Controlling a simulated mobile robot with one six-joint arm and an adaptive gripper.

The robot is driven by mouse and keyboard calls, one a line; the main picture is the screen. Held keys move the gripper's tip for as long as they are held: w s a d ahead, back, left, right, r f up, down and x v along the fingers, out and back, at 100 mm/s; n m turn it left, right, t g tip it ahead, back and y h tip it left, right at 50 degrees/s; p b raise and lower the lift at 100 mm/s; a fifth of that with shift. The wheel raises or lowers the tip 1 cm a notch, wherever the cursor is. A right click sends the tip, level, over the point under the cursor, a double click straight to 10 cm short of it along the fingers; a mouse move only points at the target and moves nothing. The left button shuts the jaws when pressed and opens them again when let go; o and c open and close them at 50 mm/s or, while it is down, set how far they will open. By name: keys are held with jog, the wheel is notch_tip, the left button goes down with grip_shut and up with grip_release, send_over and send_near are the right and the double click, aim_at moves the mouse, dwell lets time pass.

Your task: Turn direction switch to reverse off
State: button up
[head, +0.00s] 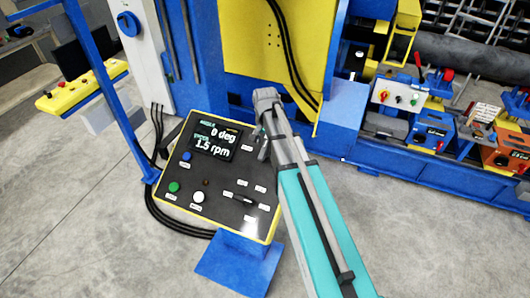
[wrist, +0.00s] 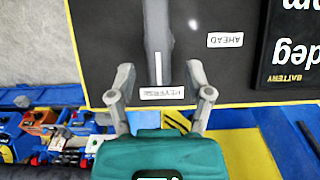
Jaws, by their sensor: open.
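The direction switch (wrist: 157,40) is a grey lever with a white line on a dark panel in the wrist view. The picture is upside down. My gripper (wrist: 161,69) is open, with one finger on each side of the lever's marked end. No contact is clear.
The panel's display (head: 213,141) reads 0 deg and 1.5 rpm. Blue, green and white buttons and a black selector (head: 244,198) sit below it. A blue and yellow machine (head: 275,45) stands behind. Open concrete floor lies left of the panel.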

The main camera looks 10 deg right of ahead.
aim_at(265, 144)
jog(key=shift+f+b, duration=1.5)
jog(key=shift+f, duration=0.35)
